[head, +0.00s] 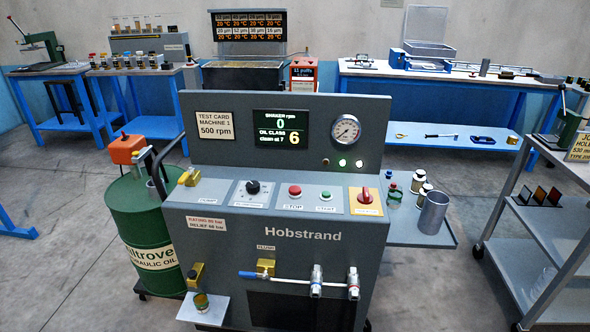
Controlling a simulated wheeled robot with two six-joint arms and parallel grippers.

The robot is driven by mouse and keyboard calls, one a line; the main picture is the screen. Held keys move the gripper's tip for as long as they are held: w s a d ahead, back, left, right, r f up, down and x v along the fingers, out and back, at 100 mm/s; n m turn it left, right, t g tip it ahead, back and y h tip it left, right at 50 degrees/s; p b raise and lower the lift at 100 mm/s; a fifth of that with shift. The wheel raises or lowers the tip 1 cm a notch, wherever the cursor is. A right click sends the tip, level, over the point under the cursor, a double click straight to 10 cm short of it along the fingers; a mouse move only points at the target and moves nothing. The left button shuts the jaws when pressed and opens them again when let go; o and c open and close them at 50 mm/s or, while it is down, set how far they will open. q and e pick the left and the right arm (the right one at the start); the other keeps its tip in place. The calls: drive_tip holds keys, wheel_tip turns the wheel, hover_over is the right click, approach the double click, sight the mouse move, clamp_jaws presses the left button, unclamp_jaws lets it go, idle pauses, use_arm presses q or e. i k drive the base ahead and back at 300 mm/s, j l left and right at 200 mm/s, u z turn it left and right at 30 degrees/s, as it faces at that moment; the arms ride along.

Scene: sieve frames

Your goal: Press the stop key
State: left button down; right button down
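The stop key is a round red button (295,191) on a light plate labelled STOP, on the sloping top panel of the grey Hobstrand machine (300,260). A smaller green button (326,196) labelled START sits just to its right. The machine's display (281,131) reads shaker rpm 0 and oil class 6, clean at 7. Neither of my grippers shows in the head view, and nothing covers the red button.
A black knob (253,187) is left of the button; a red rotary switch (366,196) on yellow is right. A green oil drum (144,230) stands left of the machine. A side shelf (415,232) holds bottles and a metal cup (433,212). A grey cart (550,226) stands right.

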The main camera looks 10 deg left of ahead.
sight(294, 190)
drive_tip(key=i+l+u, duration=0.45)
drive_tip(key=i+l, duration=0.85)
drive_tip(key=i+j, duration=0.05)
drive_tip(key=i, duration=0.05)
